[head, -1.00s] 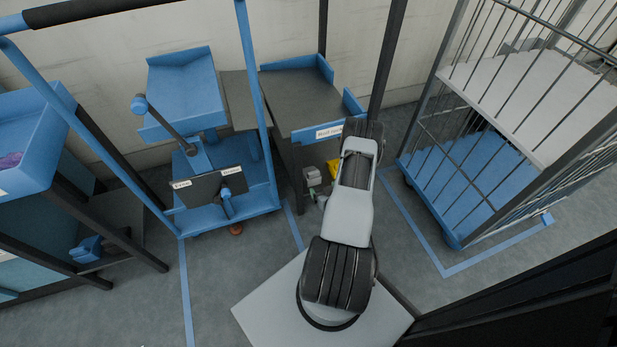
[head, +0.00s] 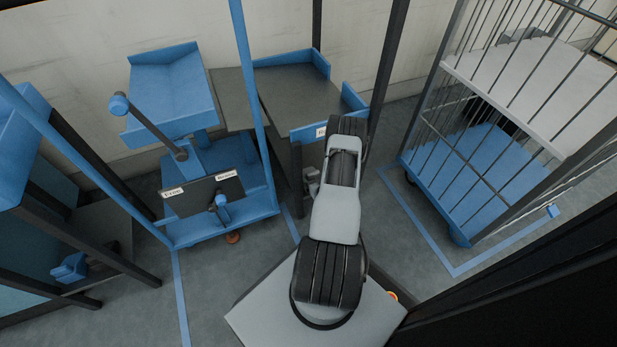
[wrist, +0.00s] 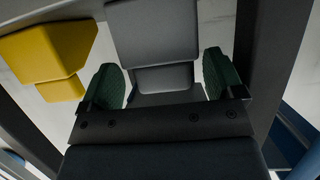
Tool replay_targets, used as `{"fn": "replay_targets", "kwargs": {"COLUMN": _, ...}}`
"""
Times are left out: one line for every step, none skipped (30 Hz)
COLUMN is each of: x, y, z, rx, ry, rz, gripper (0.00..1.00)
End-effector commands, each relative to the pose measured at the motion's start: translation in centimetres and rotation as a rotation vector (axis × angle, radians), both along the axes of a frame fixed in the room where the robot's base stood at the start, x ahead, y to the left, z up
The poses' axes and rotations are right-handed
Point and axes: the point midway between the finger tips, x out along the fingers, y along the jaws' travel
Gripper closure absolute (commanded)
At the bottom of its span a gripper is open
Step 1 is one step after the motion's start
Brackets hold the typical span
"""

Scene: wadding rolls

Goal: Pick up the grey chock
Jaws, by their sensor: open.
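The grey chock (wrist: 153,35) is at the top middle of the wrist view, a stepped block with a wide upper part and a narrower lower part. My gripper (wrist: 164,80) is open, with one green-padded finger on either side of the chock's narrower lower part. I cannot tell how deep the chock sits between the fingers. In the head view my arm hides most of the area around the gripper and the chock.
A yellow chock (wrist: 48,50) sits close by on the left in the wrist view. In the head view, a grey table (head: 285,90) with blue edges, a blue stand (head: 225,205) and a blue-floored cage trolley (head: 470,175) surround my arm. Open floor lies between table and trolley.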

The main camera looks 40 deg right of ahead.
Motion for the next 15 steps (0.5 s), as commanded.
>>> {"fn": "replay_targets", "kwargs": {"x": 0.4, "y": -0.3, "z": -0.5, "rx": 0.0, "ry": -0.001, "rz": 0.0, "gripper": 0.13}}
{"fn": "replay_targets", "kwargs": {"x": 0.8, "y": -0.4, "z": -0.7, "rx": 0.0, "ry": 0.0, "rz": 0.0, "gripper": 0.13}}
{"fn": "replay_targets", "kwargs": {"x": 1.3, "y": -0.6, "z": -1.0, "rx": 0.0, "ry": 0.0, "rz": 0.0, "gripper": 0.13}}
{"fn": "replay_targets", "kwargs": {"x": 1.7, "y": -0.7, "z": -1.2, "rx": -0.001, "ry": 0.0, "rz": 0.001, "gripper": 0.13}}
{"fn": "replay_targets", "kwargs": {"x": 2.2, "y": -0.8, "z": -1.3, "rx": -0.001, "ry": -0.001, "rz": 0.003, "gripper": 0.13}}
{"fn": "replay_targets", "kwargs": {"x": 2.5, "y": -1.0, "z": -1.5, "rx": -0.001, "ry": 0.0, "rz": 0.003, "gripper": 0.13}}
{"fn": "replay_targets", "kwargs": {"x": 2.8, "y": -1.0, "z": -1.6, "rx": -0.001, "ry": 0.001, "rz": 0.003, "gripper": 0.13}}
{"fn": "replay_targets", "kwargs": {"x": 3.1, "y": -1.1, "z": -1.6, "rx": 0.0, "ry": 0.002, "rz": 0.003, "gripper": 0.13}}
{"fn": "replay_targets", "kwargs": {"x": 3.2, "y": -1.2, "z": -1.6, "rx": 0.001, "ry": 0.002, "rz": 0.002, "gripper": 0.13}}
{"fn": "replay_targets", "kwargs": {"x": 3.3, "y": -1.2, "z": -1.6, "rx": 0.001, "ry": 0.002, "rz": 0.002, "gripper": 0.13}}
{"fn": "replay_targets", "kwargs": {"x": 3.3, "y": -1.2, "z": -1.5, "rx": 0.001, "ry": 0.002, "rz": 0.001, "gripper": 0.13}}
{"fn": "replay_targets", "kwargs": {"x": 3.3, "y": -1.2, "z": -1.5, "rx": 0.001, "ry": 0.002, "rz": 0.001, "gripper": 0.13}}
{"fn": "replay_targets", "kwargs": {"x": 3.2, "y": -1.3, "z": -1.5, "rx": 0.001, "ry": 0.002, "rz": 0.001, "gripper": 0.13}}
{"fn": "replay_targets", "kwargs": {"x": 3.2, "y": -1.3, "z": -1.5, "rx": 0.001, "ry": 0.002, "rz": 0.0, "gripper": 0.13}}
{"fn": "replay_targets", "kwargs": {"x": 3.2, "y": -1.3, "z": -1.5, "rx": 0.001, "ry": 0.001, "rz": 0.001, "gripper": 0.14}}
